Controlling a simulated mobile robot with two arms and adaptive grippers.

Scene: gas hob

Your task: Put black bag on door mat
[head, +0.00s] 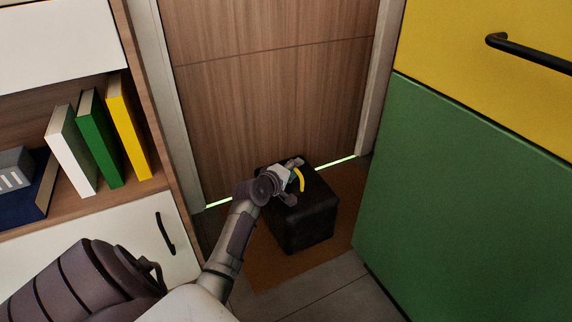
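The black bag (312,228) is a dark, boxy shape in front of the wooden door in the head view. It appears to rest upright on the brown door mat (266,268), with mat showing on both sides of it. My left gripper (297,181) is over the top of the bag. Its two fingers look spread apart, with a curved yellow strip (301,180) between them, perhaps the bag's handle. The gripper covers part of the bag's top. My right gripper is not in view.
A closed wooden door (270,90) stands behind the bag. A shelf with upright books (128,127) is on the left, above a white cabinet front (110,245). A green cabinet (470,190) bounds the right side. Grey floor tiles (335,297) are bare in front.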

